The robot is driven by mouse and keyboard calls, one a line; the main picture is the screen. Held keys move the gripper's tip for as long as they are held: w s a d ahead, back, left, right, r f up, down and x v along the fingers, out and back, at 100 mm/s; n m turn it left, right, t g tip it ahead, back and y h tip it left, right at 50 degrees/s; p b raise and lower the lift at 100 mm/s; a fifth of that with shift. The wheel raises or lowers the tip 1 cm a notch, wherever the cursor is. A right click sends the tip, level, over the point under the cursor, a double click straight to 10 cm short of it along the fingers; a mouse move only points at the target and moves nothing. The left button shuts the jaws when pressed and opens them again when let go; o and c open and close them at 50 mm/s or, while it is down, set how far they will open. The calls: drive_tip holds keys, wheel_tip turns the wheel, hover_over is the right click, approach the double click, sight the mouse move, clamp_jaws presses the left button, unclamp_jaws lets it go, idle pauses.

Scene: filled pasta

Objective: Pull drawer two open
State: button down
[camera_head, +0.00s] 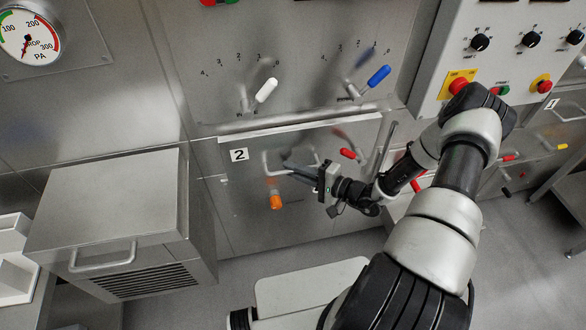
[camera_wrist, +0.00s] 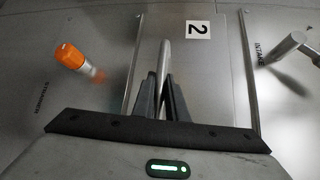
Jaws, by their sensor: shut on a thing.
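Drawer two is a flat steel front (camera_head: 240,185) marked with a black "2" on a white label (camera_head: 239,155), low on the steel wall in the head view. Its pale bar handle (camera_head: 266,160) lies to the right of the label. My gripper (camera_head: 289,167) reaches in from the right with its dark fingers at the handle. In the wrist view, the fingers of my gripper (camera_wrist: 163,80) are close together on either side of the handle bar (camera_wrist: 164,53), shut on it. The fingers hide part of the handle. I cannot make out a gap behind the drawer front.
An orange knob (camera_head: 276,201) sits just below the handle. White (camera_head: 266,90) and blue (camera_head: 378,76) levers are on the panel above, and a red-tipped lever (camera_head: 347,154) is to the right. A steel cabinet (camera_head: 105,205) juts out at left. Grey floor (camera_head: 235,270) lies in front.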

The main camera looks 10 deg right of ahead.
drive_tip(key=s, duration=2.6)
drive_tip(key=shift+p, duration=0.35)
drive_tip(key=c, duration=1.8)
unclamp_jaws()
drive_tip(key=shift+o, duration=0.2)
drive_tip(key=shift+d, duration=0.1)
drive_tip(key=b+v, duration=0.1)
drive_tip(key=v, duration=1.6)
drive_tip(key=shift+s, duration=0.2)
drive_tip(key=shift+r, duration=0.1)
